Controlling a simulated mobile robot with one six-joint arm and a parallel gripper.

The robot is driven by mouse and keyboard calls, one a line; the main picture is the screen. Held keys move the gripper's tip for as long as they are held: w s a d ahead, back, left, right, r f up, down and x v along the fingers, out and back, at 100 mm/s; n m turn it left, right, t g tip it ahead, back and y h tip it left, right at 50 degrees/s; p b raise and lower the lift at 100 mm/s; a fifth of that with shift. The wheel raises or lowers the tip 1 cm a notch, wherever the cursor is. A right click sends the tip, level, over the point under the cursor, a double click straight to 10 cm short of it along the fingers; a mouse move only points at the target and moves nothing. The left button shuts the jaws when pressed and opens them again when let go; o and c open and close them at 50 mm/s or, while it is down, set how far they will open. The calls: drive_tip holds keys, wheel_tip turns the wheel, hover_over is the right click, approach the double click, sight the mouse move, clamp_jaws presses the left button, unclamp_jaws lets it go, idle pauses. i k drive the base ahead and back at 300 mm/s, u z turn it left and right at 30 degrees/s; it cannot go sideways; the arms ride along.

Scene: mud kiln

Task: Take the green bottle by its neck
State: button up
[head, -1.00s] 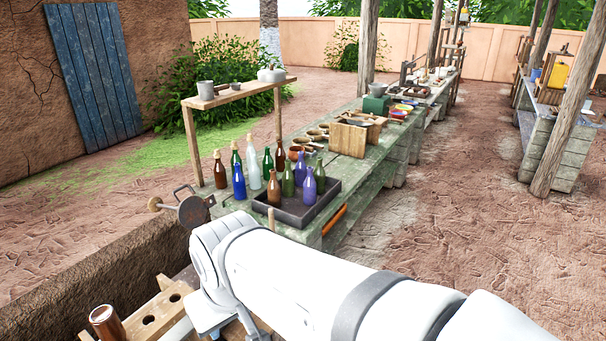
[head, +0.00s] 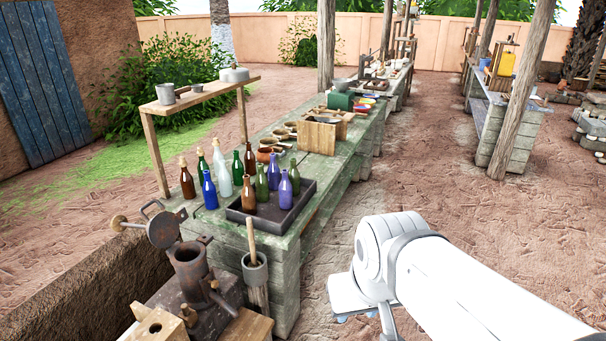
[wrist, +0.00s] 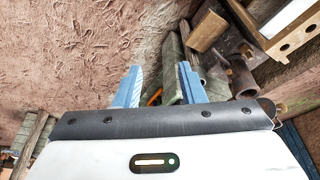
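Several bottles stand at the near end of the workbench in the head view. I cannot tell which one the task means. My gripper (head: 362,308) is over the ground right of the bench, apart from the bottles. In the wrist view its blue fingers (wrist: 160,80) are spread with nothing held. No bottle shows clearly there.
Brown, blue, clear and purple bottles crowd the green ones. The black tray (head: 284,222) has a raised rim. A wooden shelf (head: 205,93) stands behind. A rusty metal pot (head: 190,270) is in front. Open ground lies right of the bench (head: 335,190).

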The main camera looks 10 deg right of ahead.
sight(294, 175)
drive_tip(key=z, duration=0.05)
drive_tip(key=k, duration=1.05)
drive_tip(key=z, duration=0.7)
drive_tip(key=i, duration=3.4)
drive_tip(key=u, duration=1.1)
drive_tip(key=i, duration=0.6)
drive_tip(key=u, duration=0.45)
